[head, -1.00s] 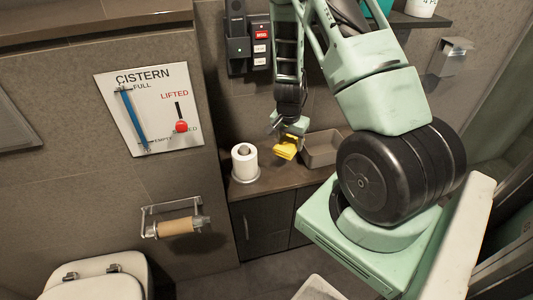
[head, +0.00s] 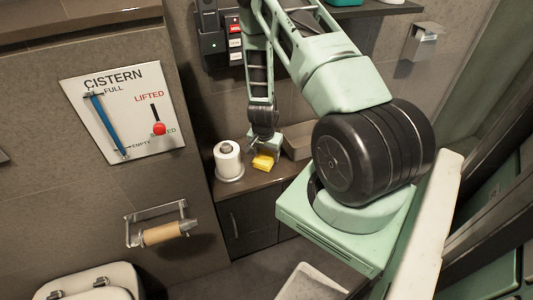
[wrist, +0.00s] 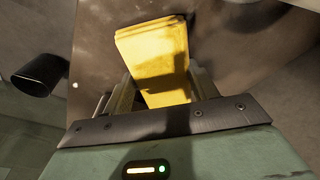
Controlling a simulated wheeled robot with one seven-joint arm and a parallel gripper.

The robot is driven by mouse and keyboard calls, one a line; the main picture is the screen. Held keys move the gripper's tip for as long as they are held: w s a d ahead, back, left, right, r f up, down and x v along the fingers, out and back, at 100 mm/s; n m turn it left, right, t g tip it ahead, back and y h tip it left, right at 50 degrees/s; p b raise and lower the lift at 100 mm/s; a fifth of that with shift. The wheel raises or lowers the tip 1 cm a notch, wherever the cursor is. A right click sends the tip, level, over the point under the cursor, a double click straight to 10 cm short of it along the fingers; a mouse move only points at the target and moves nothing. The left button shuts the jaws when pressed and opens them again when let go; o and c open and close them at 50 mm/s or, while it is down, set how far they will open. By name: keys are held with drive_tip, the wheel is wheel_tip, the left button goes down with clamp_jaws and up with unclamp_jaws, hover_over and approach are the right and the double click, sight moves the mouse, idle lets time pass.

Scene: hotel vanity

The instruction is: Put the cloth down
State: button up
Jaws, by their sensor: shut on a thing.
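The yellow folded cloth (head: 263,162) is at my gripper (head: 262,153), at the counter beside the toilet roll. In the wrist view the cloth (wrist: 155,60) sticks out from between the fingers of my gripper (wrist: 150,95), which is shut on it. The counter (head: 243,193) lies close under the cloth; I cannot tell whether the cloth touches it. My gripper hides the back edge of the cloth in the head view.
A white toilet roll (head: 228,160) stands on the counter just left of the cloth. A wall panel with buttons (head: 234,40) hangs above. The counter's front edge is close to the cloth.

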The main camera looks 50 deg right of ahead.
sight(264, 158)
drive_tip(key=shift+f, duration=0.15)
drive_tip(key=o, duration=1.1)
drive_tip(key=r, duration=0.4)
drive_tip(key=a+r, duration=0.1)
drive_tip(key=r, duration=0.7)
drive_tip(key=shift+s+a+r, duration=0.15)
drive_tip(key=shift+s+a, duration=0.1)
drive_tip(key=shift+a, duration=0.15)
